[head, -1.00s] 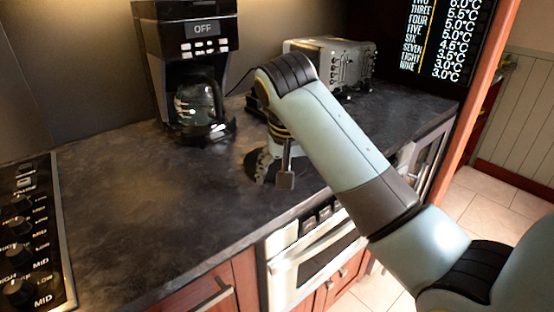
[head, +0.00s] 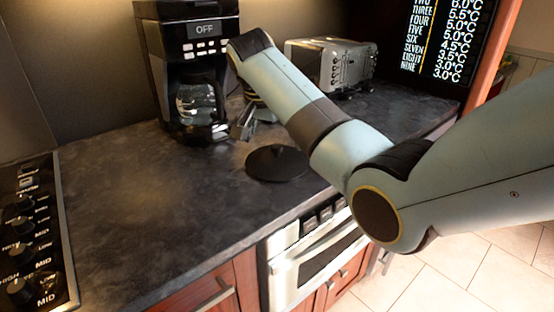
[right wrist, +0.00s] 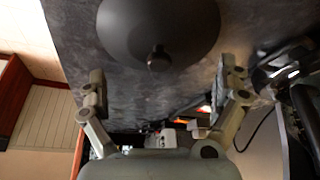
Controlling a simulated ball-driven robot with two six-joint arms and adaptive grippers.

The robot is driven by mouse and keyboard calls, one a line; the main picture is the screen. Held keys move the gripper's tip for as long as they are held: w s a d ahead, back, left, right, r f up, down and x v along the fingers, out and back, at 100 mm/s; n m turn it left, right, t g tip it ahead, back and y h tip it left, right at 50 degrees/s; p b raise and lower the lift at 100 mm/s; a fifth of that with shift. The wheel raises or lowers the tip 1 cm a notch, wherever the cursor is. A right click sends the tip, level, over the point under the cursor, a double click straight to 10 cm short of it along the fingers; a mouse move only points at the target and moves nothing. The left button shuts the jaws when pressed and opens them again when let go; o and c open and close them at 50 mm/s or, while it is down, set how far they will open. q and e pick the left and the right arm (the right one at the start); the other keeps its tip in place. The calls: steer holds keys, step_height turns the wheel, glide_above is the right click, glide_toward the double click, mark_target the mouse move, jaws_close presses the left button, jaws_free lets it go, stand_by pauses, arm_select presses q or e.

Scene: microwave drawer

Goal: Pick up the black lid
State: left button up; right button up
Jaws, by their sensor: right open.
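The black lid (head: 277,162) is a round disc with a small knob, lying flat on the dark countertop in front of the coffee maker and toaster. It also shows at the top of the right wrist view (right wrist: 160,25), with its knob pointing toward the camera. My right gripper (head: 243,124) is behind the lid, beside the coffee maker, and partly hidden by my arm. In the right wrist view its two fingers (right wrist: 162,88) are spread wide, with nothing between them, and the lid is beyond them. My left gripper does not show.
A coffee maker (head: 188,65) with a glass carafe stands close to the left of my right gripper. A silver toaster (head: 330,64) stands behind my arm. A stove control panel (head: 38,235) is at the left. The countertop (head: 140,205) left of the lid is clear.

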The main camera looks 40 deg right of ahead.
mark_target(276, 146)
steer(key=x, duration=0.3)
steer(key=shift+s+f, duration=0.1)
steer(key=shift+f, duration=0.2)
steer(key=shift+c, duration=0.3)
